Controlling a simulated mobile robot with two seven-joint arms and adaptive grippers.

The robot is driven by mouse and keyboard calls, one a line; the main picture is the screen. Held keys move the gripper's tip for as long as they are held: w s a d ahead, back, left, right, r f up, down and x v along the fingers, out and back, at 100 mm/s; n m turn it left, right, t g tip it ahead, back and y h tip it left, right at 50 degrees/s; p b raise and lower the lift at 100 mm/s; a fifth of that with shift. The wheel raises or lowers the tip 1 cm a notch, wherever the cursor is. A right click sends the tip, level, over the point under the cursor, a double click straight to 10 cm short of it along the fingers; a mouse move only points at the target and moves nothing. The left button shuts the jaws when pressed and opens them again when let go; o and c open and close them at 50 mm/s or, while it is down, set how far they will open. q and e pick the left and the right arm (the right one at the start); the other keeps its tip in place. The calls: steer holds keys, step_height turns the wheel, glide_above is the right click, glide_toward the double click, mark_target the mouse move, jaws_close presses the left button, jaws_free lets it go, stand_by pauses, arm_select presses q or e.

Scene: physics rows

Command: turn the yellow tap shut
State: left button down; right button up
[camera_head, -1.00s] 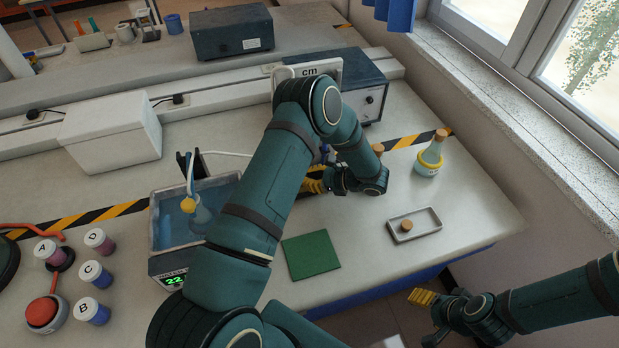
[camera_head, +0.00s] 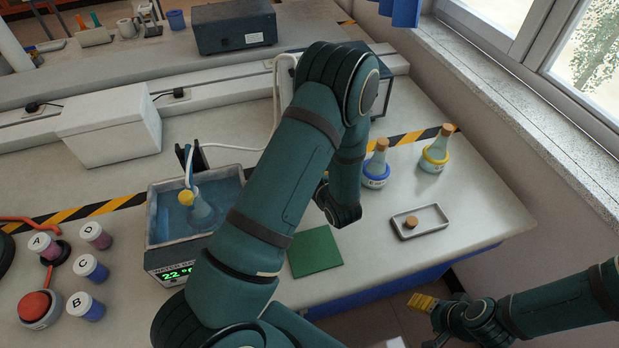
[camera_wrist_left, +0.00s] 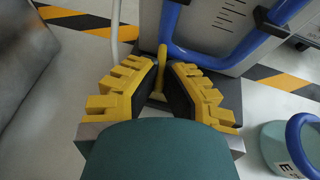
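The yellow tap (camera_wrist_left: 162,60) shows in the left wrist view as a slim upright yellow piece in front of a blue tube (camera_wrist_left: 185,52). My left gripper (camera_wrist_left: 164,76) is open, with its two yellow-and-black fingers on either side of the tap's line. The tap shows in the gap between the fingertips; I cannot tell whether they touch it. In the head view my left arm hides both the tap and the left gripper. My right gripper (camera_head: 422,302) is off the table's front edge at the lower right, seen side-on, so its opening is unclear.
A blue-collared flask (camera_head: 375,168) stands close right of my left arm, also in the wrist view (camera_wrist_left: 285,145). A yellow-collared flask (camera_head: 435,152) and a small tray (camera_head: 437,225) are farther right. A water bath (camera_head: 162,258) and a green mat (camera_head: 315,251) are nearby.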

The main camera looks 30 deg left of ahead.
arm_select(q)
steer(key=shift+s+a+m+t+h+b, duration=0.15)
steer(key=shift+m+t+h+b, duration=0.35)
steer(key=shift+m+t, duration=0.4)
steer(key=c, duration=1.4)
jaws_free()
steer(key=shift+o, duration=0.2)
steer(key=v, duration=1.2)
steer(key=shift+a, duration=0.1)
